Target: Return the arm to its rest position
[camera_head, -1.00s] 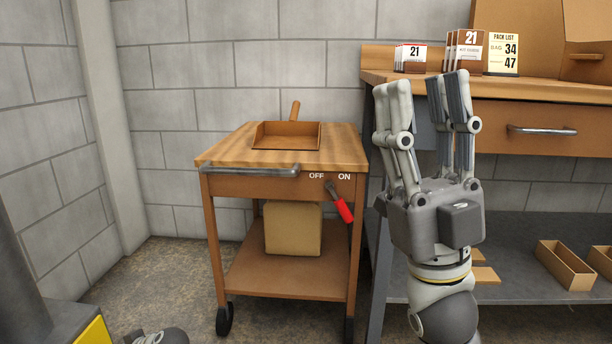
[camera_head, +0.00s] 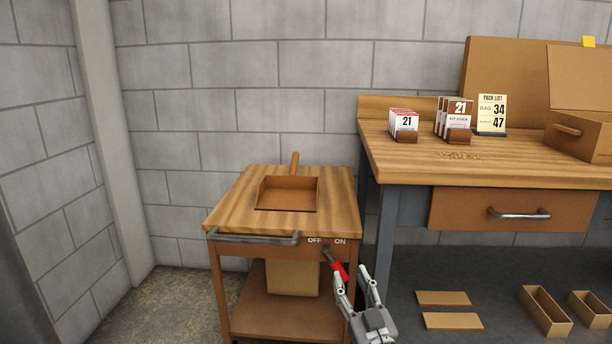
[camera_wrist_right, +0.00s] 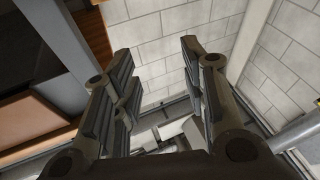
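My right gripper (camera_head: 356,284) is low in the head view, in front of the right side of the wooden cart (camera_head: 335,200). Its fingers are apart with nothing between them. They also stand apart and empty in the right wrist view (camera_wrist_right: 160,75). The red-handled lever (camera_head: 339,270) on the cart's front, by the OFF and ON labels, slants down to the right. The gripper overlaps it in the picture, and I cannot tell whether they touch. My left gripper is out of view.
A wooden scoop-like tray (camera_head: 288,193) lies on the cart, with a box (camera_head: 292,278) on its lower shelf. The workbench (camera_head: 480,172) at right holds cards, a pack list (camera_head: 491,113) and small loose pieces (camera_head: 458,155). Flat boards (camera_head: 446,298) and open boxes (camera_head: 545,311) lie below.

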